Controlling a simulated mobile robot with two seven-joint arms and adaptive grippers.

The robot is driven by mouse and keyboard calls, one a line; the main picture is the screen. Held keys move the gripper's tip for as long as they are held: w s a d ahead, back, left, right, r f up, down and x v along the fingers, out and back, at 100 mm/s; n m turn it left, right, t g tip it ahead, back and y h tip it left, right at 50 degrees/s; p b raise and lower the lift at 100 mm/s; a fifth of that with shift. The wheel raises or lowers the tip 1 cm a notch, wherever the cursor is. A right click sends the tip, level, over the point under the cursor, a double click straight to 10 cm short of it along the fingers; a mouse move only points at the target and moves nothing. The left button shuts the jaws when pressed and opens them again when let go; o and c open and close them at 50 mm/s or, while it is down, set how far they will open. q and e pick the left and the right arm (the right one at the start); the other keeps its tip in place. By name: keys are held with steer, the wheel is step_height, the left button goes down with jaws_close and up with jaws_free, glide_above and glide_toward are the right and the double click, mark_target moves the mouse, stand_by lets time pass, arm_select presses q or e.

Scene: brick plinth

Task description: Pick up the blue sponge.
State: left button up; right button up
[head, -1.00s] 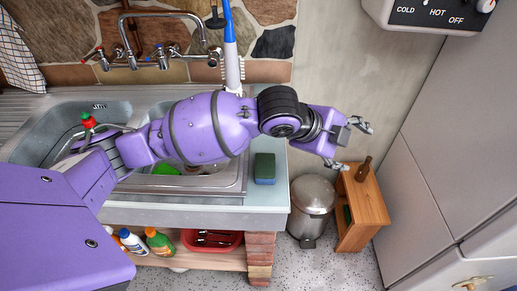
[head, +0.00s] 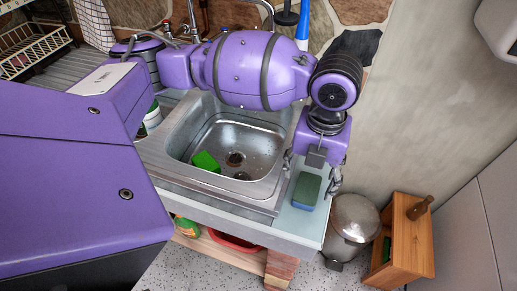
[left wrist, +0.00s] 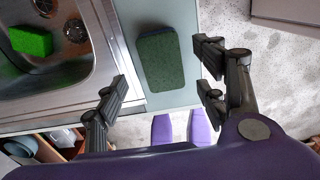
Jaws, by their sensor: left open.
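The blue sponge (head: 306,190) has a dark green top and blue sides. It lies on the pale counter strip to the right of the sink. My left gripper (head: 312,180) is open above it, fingers pointing down. In the left wrist view the sponge (left wrist: 160,62) lies just beyond the gap between the open fingers of the gripper (left wrist: 163,92), and neither finger appears to touch it. My right gripper is not in view.
A bright green sponge (head: 206,161) lies in the metal sink basin (head: 262,140). A bin (head: 352,222) and a wooden stool (head: 402,250) stand on the floor to the right. The counter around the blue sponge is otherwise clear.

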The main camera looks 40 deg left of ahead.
mark_target(308, 187)
arm_select(q)
step_height(308, 187, down, 4)
steer(key=shift+s+d+f, duration=0.1)
steer(key=shift+d, duration=0.05)
steer(key=shift+f, duration=0.55)
steer(key=shift+r, duration=0.1)
steer(key=c, duration=0.8)
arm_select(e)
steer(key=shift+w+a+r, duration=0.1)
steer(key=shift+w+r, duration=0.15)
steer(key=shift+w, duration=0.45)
arm_select(q)
steer(key=shift+r, duration=0.1)
steer(key=shift+c, duration=0.2)
